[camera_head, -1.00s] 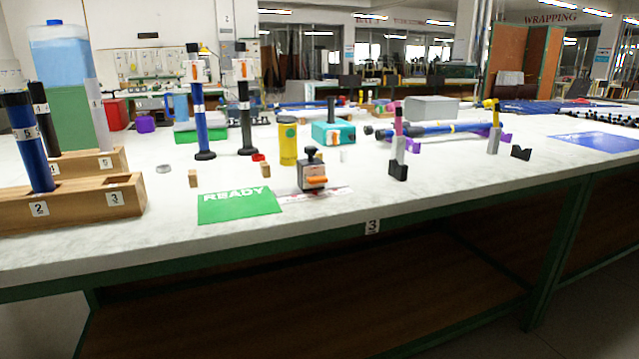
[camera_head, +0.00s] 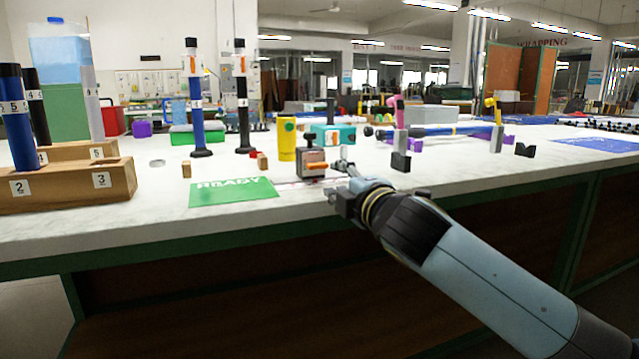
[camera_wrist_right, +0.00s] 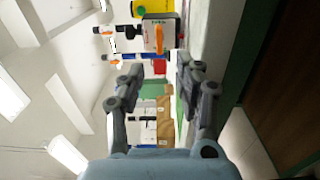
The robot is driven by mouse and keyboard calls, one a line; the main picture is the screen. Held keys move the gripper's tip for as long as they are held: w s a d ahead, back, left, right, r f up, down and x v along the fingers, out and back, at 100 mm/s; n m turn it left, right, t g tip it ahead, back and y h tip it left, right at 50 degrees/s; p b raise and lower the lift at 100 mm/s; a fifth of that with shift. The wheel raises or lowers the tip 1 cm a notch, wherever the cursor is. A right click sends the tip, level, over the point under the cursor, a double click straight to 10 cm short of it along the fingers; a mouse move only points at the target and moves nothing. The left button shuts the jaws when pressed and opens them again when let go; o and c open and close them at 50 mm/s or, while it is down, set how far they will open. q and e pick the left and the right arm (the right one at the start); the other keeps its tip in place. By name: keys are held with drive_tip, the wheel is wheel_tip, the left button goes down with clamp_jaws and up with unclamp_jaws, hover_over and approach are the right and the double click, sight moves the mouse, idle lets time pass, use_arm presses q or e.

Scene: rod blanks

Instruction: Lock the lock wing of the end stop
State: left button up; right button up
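The end stop (camera_head: 312,162) is a small grey block with a black knob on top, standing at the table's front part beside the green READY mat. Its orange lock wing (camera_head: 315,167) sticks out sideways on its front face. In the right wrist view the end stop (camera_wrist_right: 152,22) and the orange wing (camera_wrist_right: 158,40) lie ahead of the fingers. My right gripper (camera_head: 340,183) is just right of and nearer than the end stop, apart from it. In the right wrist view my right gripper (camera_wrist_right: 160,72) is open and empty. My left gripper is not in view.
A yellow cylinder (camera_head: 287,140) and a teal box (camera_head: 333,136) stand behind the end stop. The green mat (camera_head: 233,192) lies to its left. Upright blue (camera_head: 198,125) and black (camera_head: 243,120) rods stand farther back. A wooden rack (camera_head: 70,190) is at left.

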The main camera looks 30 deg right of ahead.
sight(319, 168)
drive_tip(key=x, duration=0.5)
drive_tip(key=shift+b, duration=0.4)
drive_tip(key=b+x, duration=0.1)
drive_tip(key=x, duration=0.3)
drive_tip(key=shift+a, duration=0.1)
drive_tip(key=shift+w, duration=0.55)
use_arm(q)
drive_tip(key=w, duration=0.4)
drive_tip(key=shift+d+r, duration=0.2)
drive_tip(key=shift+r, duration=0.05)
use_arm(e)
clamp_jaws()
